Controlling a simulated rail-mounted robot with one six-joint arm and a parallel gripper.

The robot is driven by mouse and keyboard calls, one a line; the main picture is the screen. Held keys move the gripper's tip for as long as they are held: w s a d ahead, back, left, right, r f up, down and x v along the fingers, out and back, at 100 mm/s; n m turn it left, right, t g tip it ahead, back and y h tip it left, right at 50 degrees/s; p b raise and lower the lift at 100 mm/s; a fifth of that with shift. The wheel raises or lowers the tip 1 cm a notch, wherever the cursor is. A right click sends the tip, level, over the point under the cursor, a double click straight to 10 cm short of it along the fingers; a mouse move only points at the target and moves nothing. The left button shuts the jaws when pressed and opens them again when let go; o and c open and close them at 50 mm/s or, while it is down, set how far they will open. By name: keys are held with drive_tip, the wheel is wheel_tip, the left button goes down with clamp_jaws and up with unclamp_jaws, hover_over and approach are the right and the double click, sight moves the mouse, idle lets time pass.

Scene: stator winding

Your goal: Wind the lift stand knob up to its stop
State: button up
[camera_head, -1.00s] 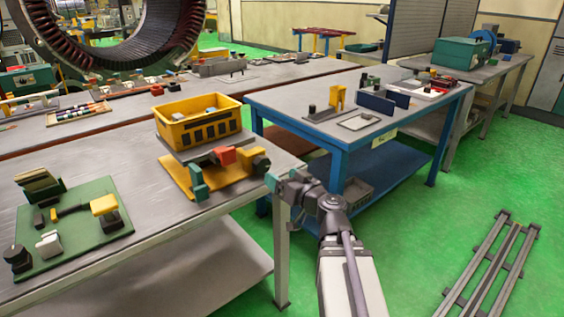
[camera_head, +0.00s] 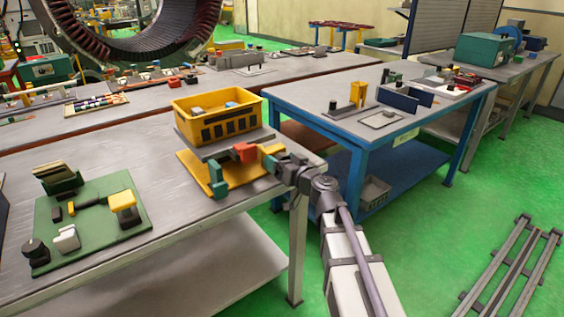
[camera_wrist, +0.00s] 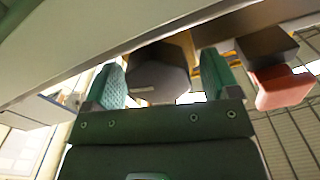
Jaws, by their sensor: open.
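The lift stand has a yellow base (camera_head: 243,177) and a grey platform (camera_head: 213,149) that carries a yellow bin (camera_head: 218,118). It stands near the right end of the grey bench. A red block (camera_head: 244,152) and a green bracket (camera_head: 217,180) show at its side. My gripper (camera_head: 276,164) is at the stand's right side and hides the knob in the head view. In the wrist view the dark, many-sided knob (camera_wrist: 158,78) lies between the two green finger pads of my open gripper (camera_wrist: 163,84). A gap shows on the right; contact on the left is unclear.
A green board (camera_head: 90,222) with a black knob, a white part and a yellow-topped block lies left on the bench. A blue table (camera_head: 345,140) with small fixtures stands to the right. Green floor is open there, with a rail (camera_head: 510,265) on it.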

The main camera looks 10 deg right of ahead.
drive_tip(key=c, duration=0.9)
drive_tip(key=shift+m, duration=0.4)
drive_tip(key=m, duration=0.2)
drive_tip(key=shift+d+m, duration=0.1)
drive_tip(key=shift+m, duration=0.3)
drive_tip(key=m, duration=0.3)
drive_tip(key=shift+f+m, duration=0.1)
drive_tip(key=shift+m, duration=0.3)
drive_tip(key=m, duration=0.6)
drive_tip(key=shift+d+f+m, duration=0.1)
drive_tip(key=shift+f+m, duration=0.05)
drive_tip(key=shift+m, duration=0.25)
